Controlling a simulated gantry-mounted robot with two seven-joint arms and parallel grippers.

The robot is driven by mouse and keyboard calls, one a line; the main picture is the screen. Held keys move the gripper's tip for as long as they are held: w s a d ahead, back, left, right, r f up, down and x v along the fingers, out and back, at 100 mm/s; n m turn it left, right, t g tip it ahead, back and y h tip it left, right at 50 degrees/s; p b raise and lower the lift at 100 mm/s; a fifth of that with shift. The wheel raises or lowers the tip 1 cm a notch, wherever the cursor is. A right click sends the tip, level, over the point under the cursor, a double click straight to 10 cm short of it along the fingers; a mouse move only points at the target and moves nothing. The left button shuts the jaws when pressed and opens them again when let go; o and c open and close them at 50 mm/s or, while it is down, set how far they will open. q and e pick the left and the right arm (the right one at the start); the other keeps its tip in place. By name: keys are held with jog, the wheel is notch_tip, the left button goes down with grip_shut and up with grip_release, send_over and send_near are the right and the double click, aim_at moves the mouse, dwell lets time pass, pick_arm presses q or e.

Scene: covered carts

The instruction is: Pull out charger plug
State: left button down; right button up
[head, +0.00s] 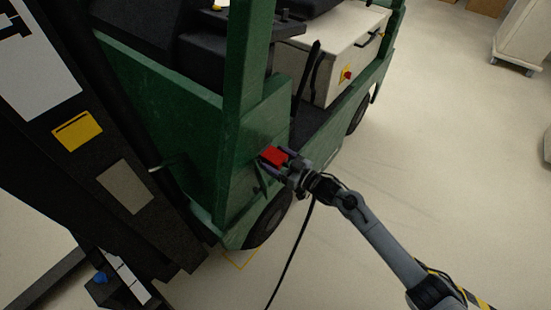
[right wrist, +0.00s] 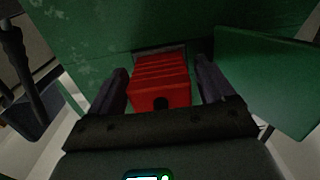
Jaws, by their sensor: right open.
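The red charger plug (head: 272,156) sits against the green side of a vehicle in the head view. In the right wrist view the ribbed red plug (right wrist: 160,82) meets a dark socket in the green panel. My right gripper (head: 274,158) is open, with one finger on each side of the plug. In the right wrist view narrow gaps show between the plug and the fingers of the gripper (right wrist: 162,88). A black cable (head: 290,252) runs down to the floor from near the gripper. My left gripper is not in view.
The green vehicle (head: 165,100) fills the left and middle, with a wheel (head: 268,222) below the plug. A green flap (right wrist: 275,80) stands close right of the gripper in the right wrist view. The floor (head: 445,150) at the right is clear. A white cart (head: 522,38) stands far right.

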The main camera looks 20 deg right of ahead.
aim_at(288, 166)
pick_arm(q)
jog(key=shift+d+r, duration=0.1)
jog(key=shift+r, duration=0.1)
pick_arm(e)
jog(key=shift+a+r, duration=0.2)
jog(key=shift+a, duration=0.1)
dwell(0.4)
jog(key=shift+c, duration=0.5)
